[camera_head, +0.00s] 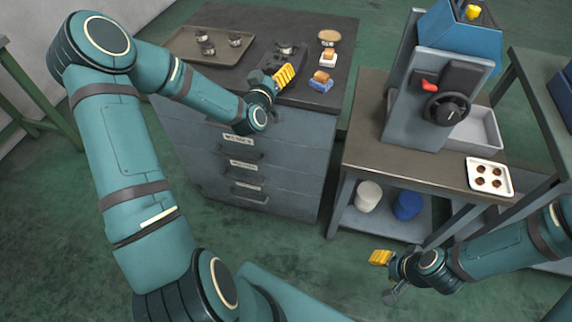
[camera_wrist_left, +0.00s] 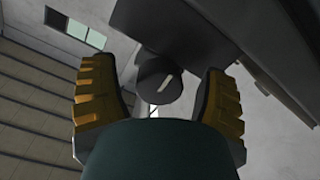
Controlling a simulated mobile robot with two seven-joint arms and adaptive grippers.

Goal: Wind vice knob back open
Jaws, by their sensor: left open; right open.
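In the head view my left gripper (camera_head: 284,75) is at the front of the dark vice (camera_head: 285,49) on the cabinet top; the knob itself is hidden or too small to tell there. My left gripper is open. My right gripper (camera_head: 381,257) is open and empty, low in front of the machine table.
The cabinet top (camera_head: 222,20) also bears a tray (camera_head: 181,52) with several small parts and two small stands, one white (camera_head: 328,58) and one blue (camera_head: 320,85). The machine (camera_head: 432,100) stands right, beside a white plate (camera_head: 477,181) of parts.

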